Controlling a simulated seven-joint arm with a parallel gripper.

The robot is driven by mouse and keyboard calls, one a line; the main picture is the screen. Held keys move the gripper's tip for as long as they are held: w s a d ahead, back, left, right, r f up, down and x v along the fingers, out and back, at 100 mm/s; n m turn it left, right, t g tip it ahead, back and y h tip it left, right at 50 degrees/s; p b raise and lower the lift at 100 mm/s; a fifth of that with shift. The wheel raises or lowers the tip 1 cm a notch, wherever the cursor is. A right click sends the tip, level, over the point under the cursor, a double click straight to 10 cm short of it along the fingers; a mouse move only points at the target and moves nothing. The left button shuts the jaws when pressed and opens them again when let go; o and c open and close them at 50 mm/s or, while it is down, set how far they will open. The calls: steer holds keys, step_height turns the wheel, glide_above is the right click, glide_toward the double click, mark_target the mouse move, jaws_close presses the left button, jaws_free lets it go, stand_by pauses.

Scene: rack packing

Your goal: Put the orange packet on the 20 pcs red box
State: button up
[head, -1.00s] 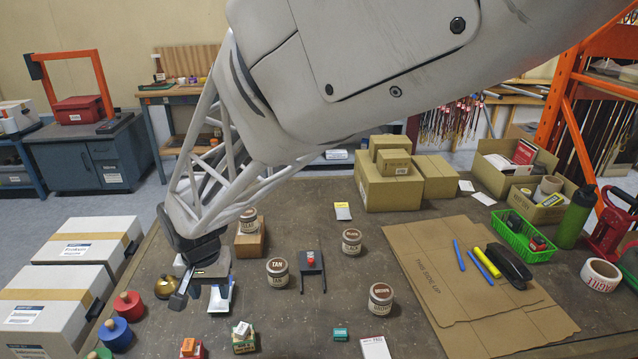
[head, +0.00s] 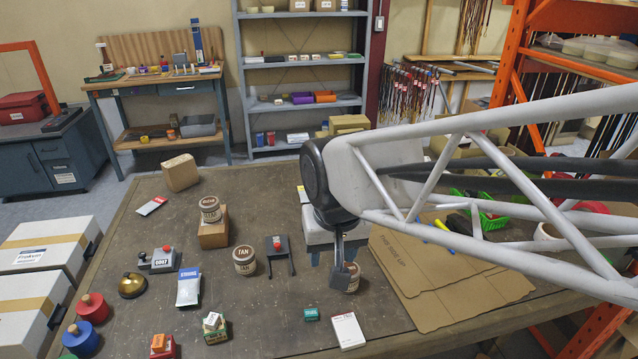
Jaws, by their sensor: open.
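A small orange packet (head: 158,342) sits at the front left of the table. It appears to rest on top of a red box (head: 165,353), which is partly cut off by the bottom edge; its print is too small to read. My gripper (head: 343,280) is open, well to the right of them, pointing down. It is at a labelled tin (head: 354,284) and hides part of it. I cannot tell whether the fingers touch the tin.
A blue-and-white pouch (head: 189,287) and brass bell (head: 132,286) stand behind the red box. Flat cardboard (head: 420,290) lies right.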

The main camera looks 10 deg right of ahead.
steer(key=s+d, duration=0.7)
steer(key=shift+s+r+t, duration=0.2)
steer(key=shift+r+t, duration=0.1)
steer(key=shift+r, duration=0.15)
stand_by(0.9)
